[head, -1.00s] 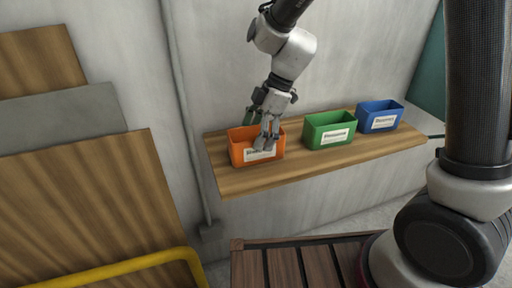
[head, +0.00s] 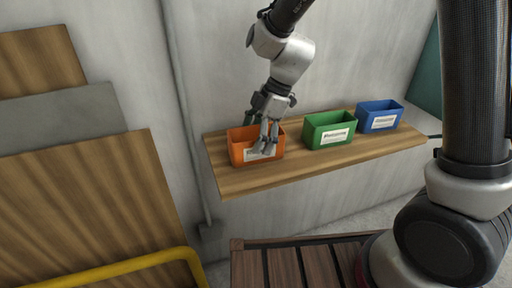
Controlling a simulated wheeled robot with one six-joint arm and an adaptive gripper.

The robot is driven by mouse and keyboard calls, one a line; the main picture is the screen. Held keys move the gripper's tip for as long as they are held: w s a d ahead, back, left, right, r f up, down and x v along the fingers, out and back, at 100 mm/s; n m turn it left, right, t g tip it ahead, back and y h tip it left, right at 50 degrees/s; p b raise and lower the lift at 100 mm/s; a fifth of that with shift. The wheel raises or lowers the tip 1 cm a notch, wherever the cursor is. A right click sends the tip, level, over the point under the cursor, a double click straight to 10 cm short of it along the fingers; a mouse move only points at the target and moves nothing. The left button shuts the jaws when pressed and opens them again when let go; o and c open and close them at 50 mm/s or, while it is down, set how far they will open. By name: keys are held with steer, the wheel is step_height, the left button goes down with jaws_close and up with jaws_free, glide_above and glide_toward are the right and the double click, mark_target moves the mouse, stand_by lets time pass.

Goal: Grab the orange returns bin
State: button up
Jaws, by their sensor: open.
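The orange returns bin (head: 237,152) is an open-topped box with a white label on its front. It stands upright at the left end of a wooden shelf (head: 300,172). My gripper (head: 262,143) points down at the bin's right half, with its fingers apart. One finger shows in front of the label, and the others are at or above the opening. The fingers hide part of the label and the right part of the bin. I cannot tell whether they touch it.
A green bin (head: 329,130) stands to the right of the orange one, and a blue bin (head: 380,116) stands beyond it. The wall is close behind the shelf. A slatted wooden surface (head: 300,264) and a yellow rail (head: 140,265) lie below.

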steer(key=shift+c, duration=0.3)
steer(key=c, duration=1.1)
steer(key=shift+r, duration=0.1)
